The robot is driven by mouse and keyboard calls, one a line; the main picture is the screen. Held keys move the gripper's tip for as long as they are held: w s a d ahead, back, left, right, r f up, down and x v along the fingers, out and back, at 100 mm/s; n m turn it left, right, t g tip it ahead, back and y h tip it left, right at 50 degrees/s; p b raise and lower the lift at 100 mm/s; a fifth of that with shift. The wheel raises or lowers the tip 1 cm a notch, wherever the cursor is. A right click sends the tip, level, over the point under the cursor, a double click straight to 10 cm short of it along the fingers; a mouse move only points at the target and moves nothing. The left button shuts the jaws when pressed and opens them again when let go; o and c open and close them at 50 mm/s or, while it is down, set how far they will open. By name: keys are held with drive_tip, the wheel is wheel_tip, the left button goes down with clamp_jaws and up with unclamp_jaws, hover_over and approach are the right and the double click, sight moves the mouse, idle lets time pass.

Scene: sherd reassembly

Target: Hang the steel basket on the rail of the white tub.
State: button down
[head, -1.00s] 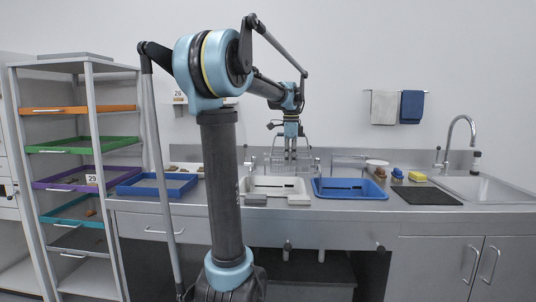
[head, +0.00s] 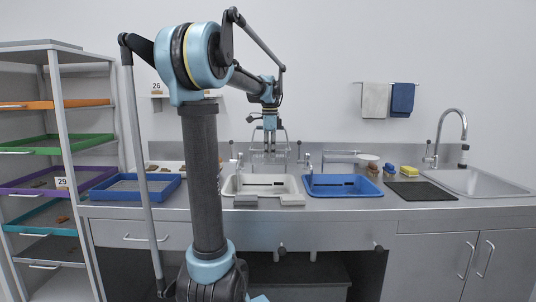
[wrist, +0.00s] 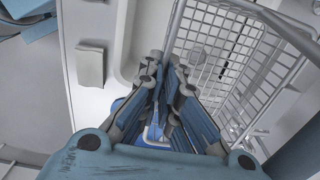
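The white tub (head: 228,186) is set in the counter at mid-picture in the head view. Its pale rim shows left of the fingers in the wrist view (wrist: 122,45). My gripper (head: 270,152) is above the tub, pointing down. The steel basket (head: 284,156) is at my gripper above the tub, its arched handle around the wrist. In the wrist view the basket's wire mesh (wrist: 225,45) fills the upper right beside the fingers. The fingers (wrist: 160,115) look closed together on it, but the grip point is hidden. The tub's rail cannot be told clearly behind the basket.
A blue tub (head: 343,192) is right of the white tub, with a wire rack (head: 342,153) behind it. Two grey blocks (head: 245,200) lie at the front edge. A blue tray (head: 130,196) is left. A dark mat (head: 420,191) and sink (head: 485,184) are right.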

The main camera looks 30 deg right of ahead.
drive_tip(key=shift+w+d+f, duration=0.15)
drive_tip(key=shift+w+d, duration=0.3)
drive_tip(key=shift+w, duration=0.25)
drive_tip(key=shift+w+d+f, duration=0.1)
drive_tip(key=shift+w+d, duration=0.3)
drive_tip(key=shift+w, duration=0.25)
drive_tip(key=shift+w+d+f, duration=0.15)
drive_tip(key=shift+w+d, duration=0.3)
drive_tip(key=shift+w, duration=0.25)
drive_tip(key=shift+f, duration=1.45)
drive_tip(key=c, duration=1.7)
unclamp_jaws()
